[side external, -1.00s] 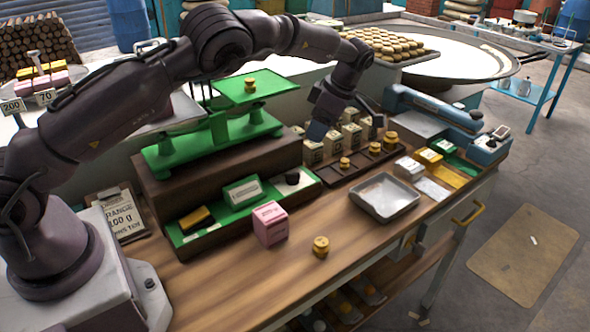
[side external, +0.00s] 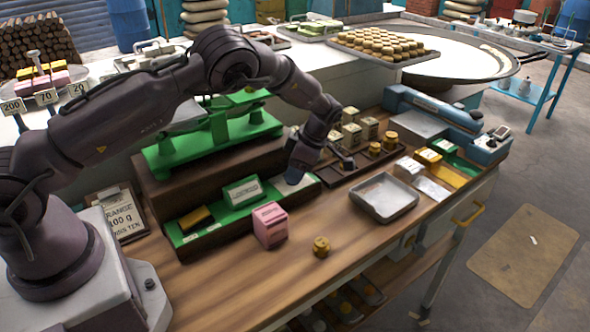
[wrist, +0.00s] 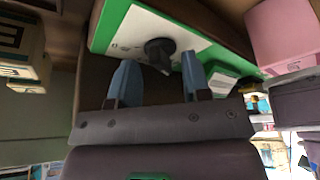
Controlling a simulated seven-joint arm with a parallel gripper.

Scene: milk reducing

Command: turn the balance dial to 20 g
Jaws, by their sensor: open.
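The balance dial (wrist: 158,50) is a black knob on a white marked plate (wrist: 205,48) at the end of a green tray. In the side view my gripper hides the dial at the right end of the green tray (side external: 228,212). My gripper (wrist: 160,62) is open, with its two blue fingertips on either side of the knob in the wrist view. I cannot tell whether they touch it. My gripper (side external: 294,176) points down over the tray in the side view. The green balance (side external: 185,152) stands on a wooden block behind, partly covered by my arm. The dial's reading is not legible.
A pink box (side external: 270,225) and a brass weight (side external: 321,247) stand in front of the tray. A dark rack (side external: 345,172) with blocks and weights lies to the right, near a metal tray (side external: 385,197). The front wooden counter is mostly clear.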

